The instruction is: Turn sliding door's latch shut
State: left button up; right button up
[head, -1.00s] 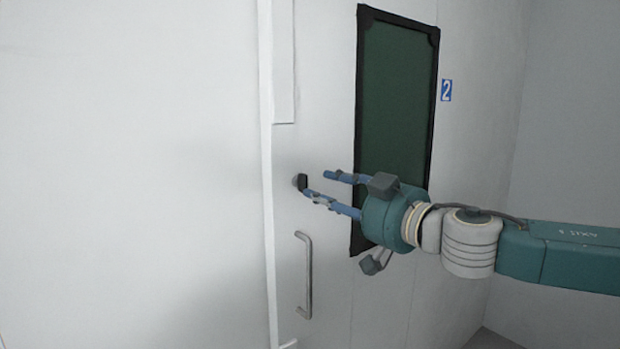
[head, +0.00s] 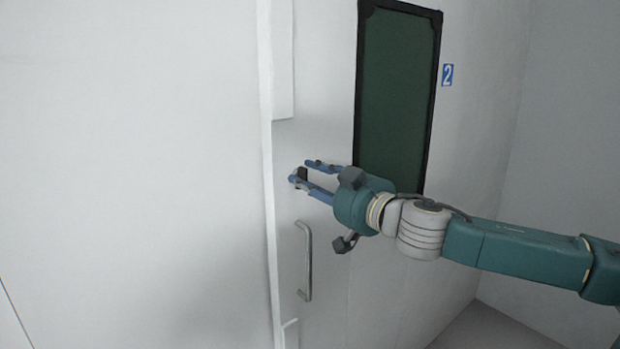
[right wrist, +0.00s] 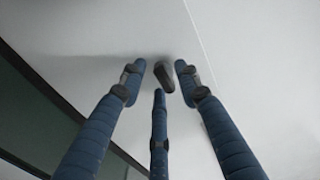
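The latch is a small dark knob (head: 302,174) on the pale sliding door (head: 330,95), above the door's metal bar handle (head: 305,262). My right gripper (head: 306,171) is open, with its blue fingers reaching to either side of the latch in the head view. In the right wrist view the dark latch (right wrist: 165,78) lies between the spread fingertips of my right gripper (right wrist: 160,80). I cannot tell whether any finger touches it. My left gripper is not in view.
A dark-framed green window (head: 396,95) is set in the door to the right of the latch. A raised vertical edge (head: 270,200) runs left of the latch, and a broad pale wall (head: 130,150) fills the left.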

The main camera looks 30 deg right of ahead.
jog(key=shift+r, duration=0.1)
grip_shut()
jog(key=shift+n, duration=0.3)
jog(key=n, duration=0.3)
jog(key=shift+d+r, duration=0.15)
jog(key=shift+r, duration=0.15)
jog(key=n, duration=0.4)
jog(key=shift+r+n, duration=0.2)
jog(key=shift+n, duration=0.2)
jog(key=n+p, duration=0.1)
jog(key=n, duration=0.4)
jog(key=shift+r+p, duration=0.2)
jog(key=shift+p, duration=0.15)
jog(key=n, duration=0.2)
jog(key=shift+f+n+p, duration=0.1)
jog(key=shift+n+p, duration=0.25)
jog(key=shift+n, duration=0.95)
jog(key=shift+a+f, duration=0.15)
jog(key=shift+a, duration=0.1)
